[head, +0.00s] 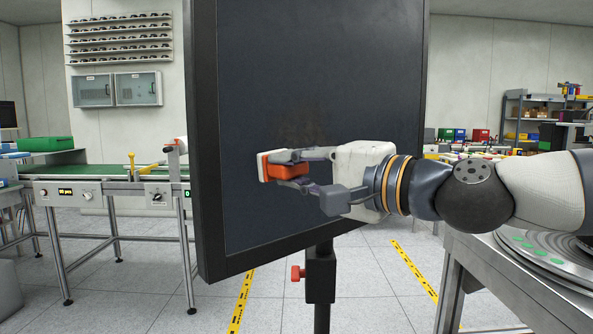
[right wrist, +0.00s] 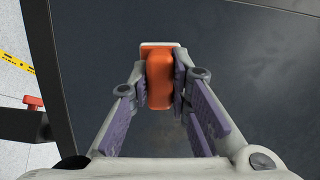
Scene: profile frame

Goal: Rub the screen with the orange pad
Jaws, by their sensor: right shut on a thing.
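The screen (head: 320,70) is a large dark upright panel in a black frame on a stand, filling the middle of the head view. A faint darker smudge (head: 312,130) shows on it just above my gripper. My right gripper (head: 284,170) is in front of the screen's lower part, shut on the orange pad (head: 292,171). The pad has an orange grip and a pale face, turned to the left in the head view. In the right wrist view the pad (right wrist: 160,80) sits between the two fingers, pale face farthest away. I cannot tell whether it touches the screen. My left gripper is not in view.
The stand's post (head: 320,275) with a red knob (head: 297,273) is below the screen. A green conveyor bench (head: 110,172) stands at the left. A metal table (head: 500,262) with a round grey plate is at the lower right.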

